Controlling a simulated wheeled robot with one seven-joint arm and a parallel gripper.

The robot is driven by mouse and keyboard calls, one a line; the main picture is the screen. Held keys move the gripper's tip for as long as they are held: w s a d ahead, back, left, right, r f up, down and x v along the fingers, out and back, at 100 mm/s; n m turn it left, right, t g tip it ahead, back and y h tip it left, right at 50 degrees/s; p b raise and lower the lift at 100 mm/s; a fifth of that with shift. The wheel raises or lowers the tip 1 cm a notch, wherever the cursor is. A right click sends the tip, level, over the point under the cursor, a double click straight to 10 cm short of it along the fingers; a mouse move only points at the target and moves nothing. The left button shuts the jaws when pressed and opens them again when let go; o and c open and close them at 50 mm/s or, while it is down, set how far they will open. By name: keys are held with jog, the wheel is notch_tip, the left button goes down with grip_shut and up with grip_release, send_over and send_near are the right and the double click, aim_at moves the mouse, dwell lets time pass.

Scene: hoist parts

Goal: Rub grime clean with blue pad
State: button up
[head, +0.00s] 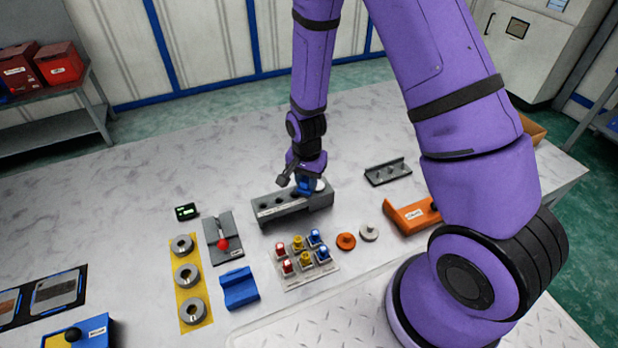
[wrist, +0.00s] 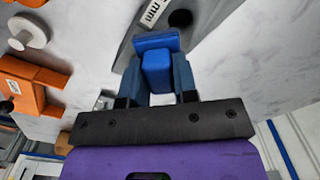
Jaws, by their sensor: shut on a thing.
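My gripper (head: 304,184) is at the long grey block with holes (head: 283,210), at its right end. In the wrist view my gripper (wrist: 158,82) is shut on the blue pad (wrist: 157,43), a blue block with a wider flat face beyond the fingertips. The pad shows only as a small blue patch in the head view. I cannot tell whether it touches the grey block. At the far left lie dark-framed plates, one grey (head: 57,290) and one brownish (head: 9,305); they look smudged, but I cannot tell whether this is the grime.
Several red, yellow and blue pieces stand on a pale rack (head: 304,263) in front of the block. Nearby are an orange holder (head: 410,215), a grey lever fixture (head: 224,240), a blue cradle (head: 239,288) and a yellow strip with rings (head: 196,318). The table's back left is clear.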

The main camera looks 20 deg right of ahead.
jog(key=shift+r, duration=3)
jog(key=shift+r, duration=1.5)
